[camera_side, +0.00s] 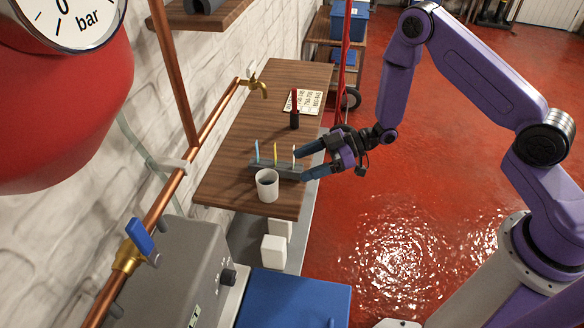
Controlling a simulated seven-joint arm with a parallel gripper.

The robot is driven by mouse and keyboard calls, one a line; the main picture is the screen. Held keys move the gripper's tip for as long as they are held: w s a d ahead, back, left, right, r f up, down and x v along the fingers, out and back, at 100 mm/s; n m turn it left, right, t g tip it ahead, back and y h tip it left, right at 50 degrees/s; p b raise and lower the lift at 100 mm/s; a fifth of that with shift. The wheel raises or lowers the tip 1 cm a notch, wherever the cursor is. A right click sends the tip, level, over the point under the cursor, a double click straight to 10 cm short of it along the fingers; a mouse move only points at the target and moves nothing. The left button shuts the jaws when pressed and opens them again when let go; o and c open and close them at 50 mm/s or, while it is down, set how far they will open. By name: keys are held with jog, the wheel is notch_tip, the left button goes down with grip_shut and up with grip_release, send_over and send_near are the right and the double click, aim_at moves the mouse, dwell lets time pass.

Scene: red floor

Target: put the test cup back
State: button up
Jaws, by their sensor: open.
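The test cup, a white cup (267,186) with a dark inside, stands upright on the wooden bench (226,180) near its front end. Just behind the cup is a low grey rack (262,165) holding upright blue, yellow and white strips. My gripper (302,165) reaches in from the right at the rack's right end, with its dark fingers apart. One finger is near the white strip (294,152) and the other is by the rack's front right corner. The cup is left of the fingertips and apart from them. I cannot tell whether a finger touches the rack.
A dark bottle with a red top (295,112) and a printed card (304,101) are farther back on the bench. A brass tap (255,87) juts from the wall side. A blue box (293,300) and grey machine (180,265) are in front. The bench's middle is clear.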

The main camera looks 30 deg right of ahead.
jog(key=shift+s+d+r, duration=0.15)
jog(key=shift+s+d, duration=0.05)
jog(key=shift+d, duration=0.15)
jog(key=s+d+r+h, duration=0.1)
jog(key=s+r+h, duration=0.85)
jog(key=r, duration=0.25)
jog(key=s+d+r+g+h, duration=0.1)
jog(key=s+d+r, duration=0.1)
jog(key=s, duration=0.5)
jog(key=s+d+r+g+h, duration=0.1)
jog(key=s+d+r+g, duration=0.1)
jog(key=s+d, duration=0.2)
jog(key=s+d+r+g+h, duration=0.1)
jog(key=s+d+r+g, duration=0.1)
jog(key=s, duration=0.8)
jog(key=shift+d+m, duration=0.4)
jog(key=shift+d, duration=0.5)
jog(key=shift+o, duration=0.2)
jog(key=shift+r, duration=0.1)
